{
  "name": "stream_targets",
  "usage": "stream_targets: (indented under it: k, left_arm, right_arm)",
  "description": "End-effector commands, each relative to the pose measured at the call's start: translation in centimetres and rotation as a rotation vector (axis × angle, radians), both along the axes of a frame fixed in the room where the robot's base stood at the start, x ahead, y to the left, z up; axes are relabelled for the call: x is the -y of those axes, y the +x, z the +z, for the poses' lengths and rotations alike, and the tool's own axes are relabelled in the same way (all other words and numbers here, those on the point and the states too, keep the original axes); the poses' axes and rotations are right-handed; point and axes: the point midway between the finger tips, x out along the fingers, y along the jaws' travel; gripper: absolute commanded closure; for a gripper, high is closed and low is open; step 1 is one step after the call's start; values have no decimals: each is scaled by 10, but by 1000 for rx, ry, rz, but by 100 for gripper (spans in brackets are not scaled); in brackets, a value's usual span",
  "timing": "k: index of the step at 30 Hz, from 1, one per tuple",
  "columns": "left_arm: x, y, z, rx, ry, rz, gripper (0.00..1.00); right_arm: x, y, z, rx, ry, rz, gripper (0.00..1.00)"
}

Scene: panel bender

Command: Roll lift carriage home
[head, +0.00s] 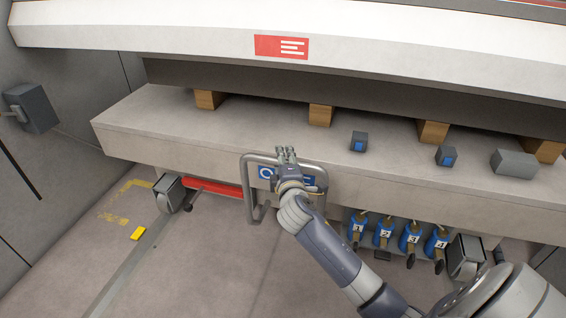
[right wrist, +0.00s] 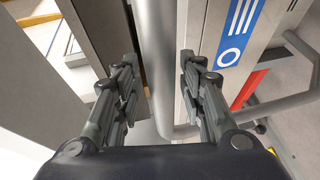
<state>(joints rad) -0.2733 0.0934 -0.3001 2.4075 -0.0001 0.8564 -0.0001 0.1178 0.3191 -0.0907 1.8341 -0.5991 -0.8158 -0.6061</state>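A grey tubular handle (head: 250,180) stands at the front of the machine, beside a blue label with white marks (head: 266,173). My right gripper (head: 287,152) is at the handle's top bar. In the right wrist view its fingers (right wrist: 158,75) are apart, with the grey tube (right wrist: 157,50) running between them. Clear gaps show on both sides of the tube. A red beam (head: 213,186) and a grey wheel unit (head: 168,193) show low at the left. Another wheel unit (head: 466,257) is low at the right, partly behind my arm. My left gripper is out of view.
Yellow floor markings (head: 125,203) and a yellow block (head: 138,233) lie at the left beside a floor rail (head: 125,272). Several numbered blue units (head: 383,232) hang under the table's right part. Wooden blocks (head: 320,115) sit under the upper beam. The front floor is open.

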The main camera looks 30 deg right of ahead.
Motion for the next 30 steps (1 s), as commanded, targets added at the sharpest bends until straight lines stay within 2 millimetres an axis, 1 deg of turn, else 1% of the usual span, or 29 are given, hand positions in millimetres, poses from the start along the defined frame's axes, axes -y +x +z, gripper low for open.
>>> stream_targets:
  k: [8,11,13,17,24,30]
  left_arm:
    - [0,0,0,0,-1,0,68]
    - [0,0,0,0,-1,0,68]
    - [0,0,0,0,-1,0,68]
    - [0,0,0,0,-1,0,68]
    - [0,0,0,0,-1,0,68]
    - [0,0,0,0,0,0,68]
  right_arm:
    - [-2,-1,-2,-4,4,3,60]
    - [-5,-5,-2,-3,4,4,60]
    - [-8,-11,-1,-3,4,5,60]
    - [-17,-29,3,-4,6,5,60]
    - [-39,-72,12,-3,4,4,60]
    - [-51,-97,18,-4,4,3,60]
